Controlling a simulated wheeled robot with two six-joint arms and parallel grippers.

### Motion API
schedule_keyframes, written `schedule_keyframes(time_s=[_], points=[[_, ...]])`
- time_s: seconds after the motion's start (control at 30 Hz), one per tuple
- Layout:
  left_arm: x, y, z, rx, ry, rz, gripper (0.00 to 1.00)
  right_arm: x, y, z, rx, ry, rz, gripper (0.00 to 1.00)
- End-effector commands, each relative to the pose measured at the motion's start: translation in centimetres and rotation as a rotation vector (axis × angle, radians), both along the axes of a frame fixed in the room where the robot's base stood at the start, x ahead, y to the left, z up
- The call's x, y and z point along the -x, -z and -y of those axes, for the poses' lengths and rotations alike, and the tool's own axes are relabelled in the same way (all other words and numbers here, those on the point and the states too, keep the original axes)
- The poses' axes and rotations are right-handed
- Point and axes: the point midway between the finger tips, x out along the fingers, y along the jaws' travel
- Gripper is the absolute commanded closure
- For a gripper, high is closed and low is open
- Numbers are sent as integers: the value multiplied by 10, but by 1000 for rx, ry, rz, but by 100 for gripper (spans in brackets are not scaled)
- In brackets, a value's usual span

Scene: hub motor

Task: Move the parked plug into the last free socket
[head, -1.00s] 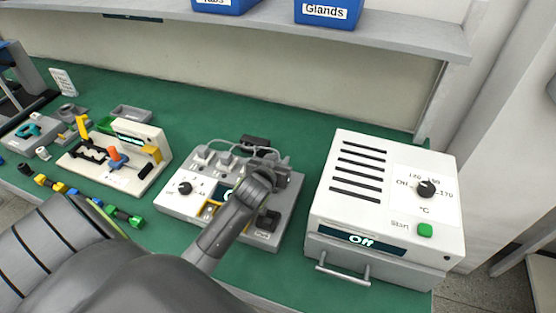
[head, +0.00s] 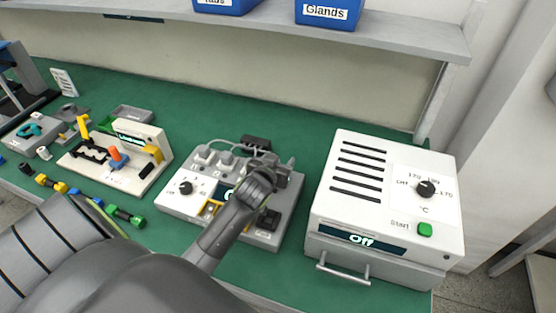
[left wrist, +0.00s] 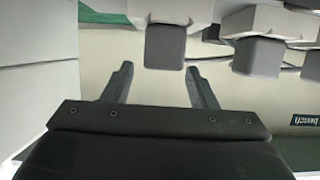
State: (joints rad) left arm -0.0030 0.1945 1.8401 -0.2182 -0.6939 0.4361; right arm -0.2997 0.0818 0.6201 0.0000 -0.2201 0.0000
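My left gripper (head: 284,172) is over the right part of the white socket box (head: 177,203). In the left wrist view, the gripper (left wrist: 158,68) is open, its two dark fingers apart. A grey plug-like block (left wrist: 165,45) shows between and just beyond the fingertips; I cannot tell whether they touch it. More grey blocks (left wrist: 258,55) stand to its right. In the head view, pale plugs (head: 203,153) with grey cables sit along the back of the box. A dark square fitting (head: 268,219) is at its front right, by a small label. My arm hides part of the box.
A white oven (head: 335,210) with a front handle stands close on the right. A lever fixture (head: 150,145) and coloured parts (head: 125,216) lie to the left. A shelf with blue bins (head: 327,14) is behind. Green bench shows between box and oven.

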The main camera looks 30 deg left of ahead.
Motion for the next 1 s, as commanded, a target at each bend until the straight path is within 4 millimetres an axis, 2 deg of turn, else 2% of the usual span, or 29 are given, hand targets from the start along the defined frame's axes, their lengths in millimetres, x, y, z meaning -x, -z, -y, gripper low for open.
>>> schedule_keyframes(time_s=[0.03,0.37,0.57,1.0], points=[[6,18,0,20,-9,-32,48,0,2,0,-1,0,0,64],[14,15,2,21,-10,-32,48,1,3,-3,-3,1,-2,64],[39,3,8,20,-8,-28,48,1,5,-4,-5,2,-1,64],[110,-38,25,6,-4,-6,48,1,10,-4,-4,2,-1,64]])
